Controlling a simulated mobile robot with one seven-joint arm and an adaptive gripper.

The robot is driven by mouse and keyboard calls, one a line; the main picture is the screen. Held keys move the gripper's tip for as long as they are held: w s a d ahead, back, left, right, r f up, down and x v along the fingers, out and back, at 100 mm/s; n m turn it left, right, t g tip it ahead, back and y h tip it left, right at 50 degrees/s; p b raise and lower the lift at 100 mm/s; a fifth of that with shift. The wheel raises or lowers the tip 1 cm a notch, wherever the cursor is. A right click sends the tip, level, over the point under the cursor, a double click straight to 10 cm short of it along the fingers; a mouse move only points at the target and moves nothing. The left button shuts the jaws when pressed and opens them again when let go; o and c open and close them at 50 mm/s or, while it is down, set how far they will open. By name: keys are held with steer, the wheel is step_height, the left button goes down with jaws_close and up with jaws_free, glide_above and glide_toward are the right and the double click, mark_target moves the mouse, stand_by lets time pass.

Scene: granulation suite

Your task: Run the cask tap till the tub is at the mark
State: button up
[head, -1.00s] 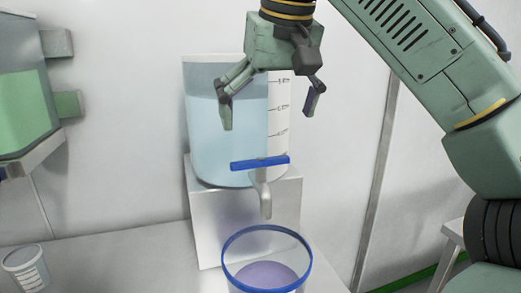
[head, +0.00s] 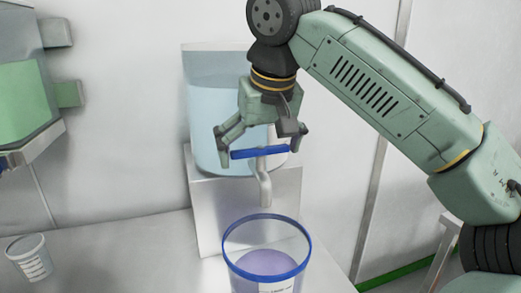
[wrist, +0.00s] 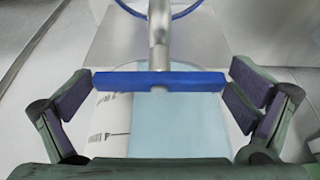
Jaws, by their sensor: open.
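The cask (head: 205,120) is a clear vessel of pale blue liquid with a scale on its side. Its tap has a blue bar handle (head: 260,153), lying crosswise, and a grey spout (head: 264,185). No stream shows below the spout. The tub (head: 240,265), clear with a blue rim, stands under the spout and holds purplish liquid; its mark cannot be made out. My gripper (head: 260,150) is open, with its fingers around the two ends of the handle. In the wrist view the handle (wrist: 160,81) lies between the fingers, with gaps hard to judge.
The cask stands on a pale box stand (head: 215,215) on the bench (head: 130,250). A small graduated cup (head: 30,258) is at the left front. A green-filled hopper (head: 25,105) hangs at the far left. Bench space between cup and tub is clear.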

steer(key=c, duration=0.9)
steer(key=shift+r+n+p, duration=0.15)
steer(key=shift+n+p, duration=0.45)
steer(key=shift+p, duration=0.15)
steer(key=n+g+y+p, duration=0.1)
steer(key=n+p, duration=0.2)
steer(key=shift+r+p, duration=0.1)
steer(key=shift+p, duration=0.25)
steer(key=shift+f+n+y, duration=0.3)
steer(key=o, duration=0.9)
